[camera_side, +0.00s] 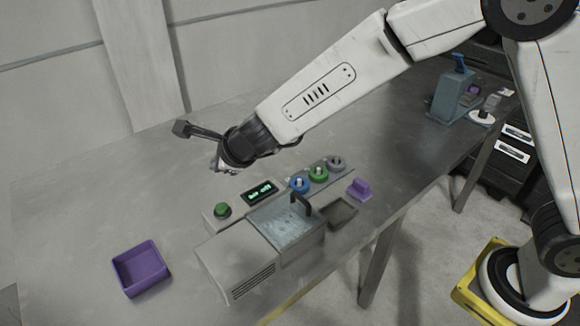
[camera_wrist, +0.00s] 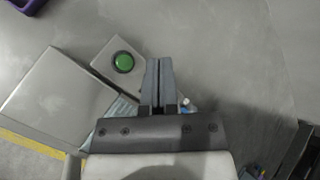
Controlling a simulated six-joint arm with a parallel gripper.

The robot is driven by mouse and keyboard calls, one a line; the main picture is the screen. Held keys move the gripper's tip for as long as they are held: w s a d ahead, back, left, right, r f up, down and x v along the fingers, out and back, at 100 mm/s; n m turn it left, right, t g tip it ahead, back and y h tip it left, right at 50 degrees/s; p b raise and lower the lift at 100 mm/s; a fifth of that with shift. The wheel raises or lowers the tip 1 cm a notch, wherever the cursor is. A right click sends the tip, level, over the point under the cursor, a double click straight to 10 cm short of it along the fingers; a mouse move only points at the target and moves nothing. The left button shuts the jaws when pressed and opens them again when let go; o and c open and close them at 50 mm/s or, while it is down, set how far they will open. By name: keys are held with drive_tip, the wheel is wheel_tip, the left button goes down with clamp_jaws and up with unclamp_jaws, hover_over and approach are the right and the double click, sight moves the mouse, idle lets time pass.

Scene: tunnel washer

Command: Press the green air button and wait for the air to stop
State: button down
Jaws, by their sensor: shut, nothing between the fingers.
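In the wrist view the green button (camera_wrist: 123,62) lies just left of my fingertips. My gripper (camera_wrist: 159,60) is shut and empty, its fingers side by side and pointing away from the camera. In the side view my gripper (camera_side: 216,168) is above the machine, apart from the button. A small display (camera_side: 259,193) beside the button shows green text, which looks like "air off" but is too small to be sure of.
A purple bin (camera_side: 141,268) stands on the grey table to the left. Blue, green and grey round parts (camera_side: 318,174) sit behind the washer's clear lid (camera_side: 285,226). A purple block (camera_side: 359,188) and a dark tray (camera_side: 339,213) are to the right. The table's left part is mostly clear.

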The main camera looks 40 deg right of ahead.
sight(225, 208)
drive_tip(key=shift+a, duration=0.2)
drive_tip(key=shift+f, duration=0.25)
idle(0.3)
drive_tip(key=shift+f, duration=4.2)
drive_tip(key=shift+f, duration=1)
idle(0.6)
drive_tip(key=shift+r, duration=0.95)
drive_tip(key=shift+r, duration=0.1)
